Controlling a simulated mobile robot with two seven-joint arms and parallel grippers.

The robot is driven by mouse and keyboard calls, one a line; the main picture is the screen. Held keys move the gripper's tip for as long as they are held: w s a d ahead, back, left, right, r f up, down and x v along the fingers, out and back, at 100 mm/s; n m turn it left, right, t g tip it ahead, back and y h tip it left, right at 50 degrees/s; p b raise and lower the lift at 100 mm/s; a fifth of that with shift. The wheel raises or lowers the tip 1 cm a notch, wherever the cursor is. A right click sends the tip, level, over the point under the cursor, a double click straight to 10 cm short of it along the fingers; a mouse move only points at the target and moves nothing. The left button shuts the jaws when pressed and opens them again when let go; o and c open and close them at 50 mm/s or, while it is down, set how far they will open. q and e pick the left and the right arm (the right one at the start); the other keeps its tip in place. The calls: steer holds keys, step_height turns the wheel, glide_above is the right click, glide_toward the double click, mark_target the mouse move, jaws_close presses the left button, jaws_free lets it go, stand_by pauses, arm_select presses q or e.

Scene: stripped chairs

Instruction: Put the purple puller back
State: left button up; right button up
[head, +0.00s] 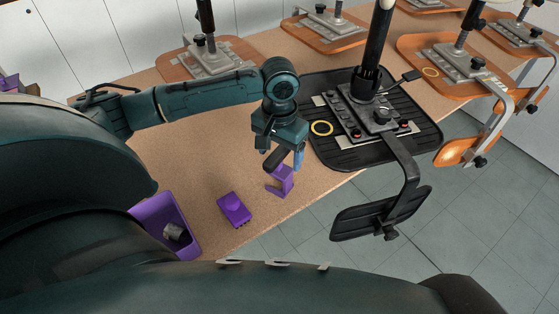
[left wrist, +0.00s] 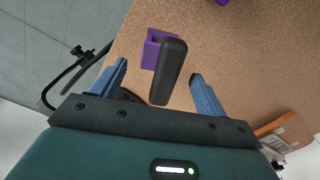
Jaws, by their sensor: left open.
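The purple puller (head: 283,181), a purple angled piece with a black rounded handle, stands on the tan tabletop near its front edge. In the left wrist view its purple part (left wrist: 152,48) lies beyond the black handle (left wrist: 170,72). My left gripper (head: 285,157) is over it, open, with the handle between its blue fingers, apart from both in the left wrist view (left wrist: 160,85). In the head view the gripper hides part of the handle and one finger. My right gripper is not in view.
A purple block (head: 234,209) lies left of the puller. A purple bin (head: 158,211) holding a grey part stands farther left. A black chair seat plate (head: 345,155) with a yellow ring (head: 321,128) is close on the right. Several orange chair bases stand behind.

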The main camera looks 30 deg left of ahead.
arm_select(q)
step_height(320, 180, up, 8)
steer(key=shift+r, duration=0.1)
stand_by(0.6)
